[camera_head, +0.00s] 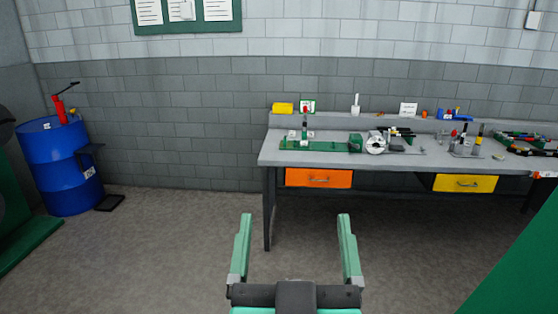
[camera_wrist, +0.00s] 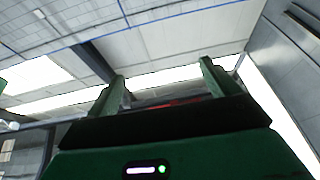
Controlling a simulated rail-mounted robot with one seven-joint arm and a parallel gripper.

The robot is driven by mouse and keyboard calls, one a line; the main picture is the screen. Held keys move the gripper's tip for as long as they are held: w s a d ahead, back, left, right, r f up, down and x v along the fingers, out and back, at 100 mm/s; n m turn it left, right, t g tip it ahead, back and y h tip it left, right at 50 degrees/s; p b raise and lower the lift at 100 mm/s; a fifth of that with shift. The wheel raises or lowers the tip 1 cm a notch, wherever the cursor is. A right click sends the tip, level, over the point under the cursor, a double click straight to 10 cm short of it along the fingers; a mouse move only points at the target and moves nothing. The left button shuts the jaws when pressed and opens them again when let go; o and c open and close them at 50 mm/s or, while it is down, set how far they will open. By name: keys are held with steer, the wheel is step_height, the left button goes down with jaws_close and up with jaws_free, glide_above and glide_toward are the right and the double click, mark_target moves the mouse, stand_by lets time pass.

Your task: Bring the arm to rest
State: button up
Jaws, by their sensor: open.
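My gripper (camera_head: 294,236) is at the bottom middle of the head view. Its two green fingers are spread wide with nothing between them. It is in front of the workbench and apart from it, with floor showing between the fingers. In the wrist view my gripper (camera_wrist: 163,85) also shows empty, with the ceiling and its bright panels behind the fingers.
A grey workbench (camera_head: 400,156) with an orange drawer (camera_head: 318,178), a yellow drawer (camera_head: 464,183) and several tools stands along the back wall. A blue drum (camera_head: 60,165) stands at left. The floor (camera_head: 165,250) at centre left is clear. Green surfaces edge both lower corners.

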steer(key=s+a+r+t+p, duration=0.25)
steer(key=s+r+p, duration=0.45)
steer(key=r, duration=0.6)
step_height(320, 180, up, 29)
steer(key=y+p, duration=0.1)
steer(key=p, duration=2.6)
steer(key=shift+s+d, duration=0.25)
steer(key=shift+s, duration=0.15)
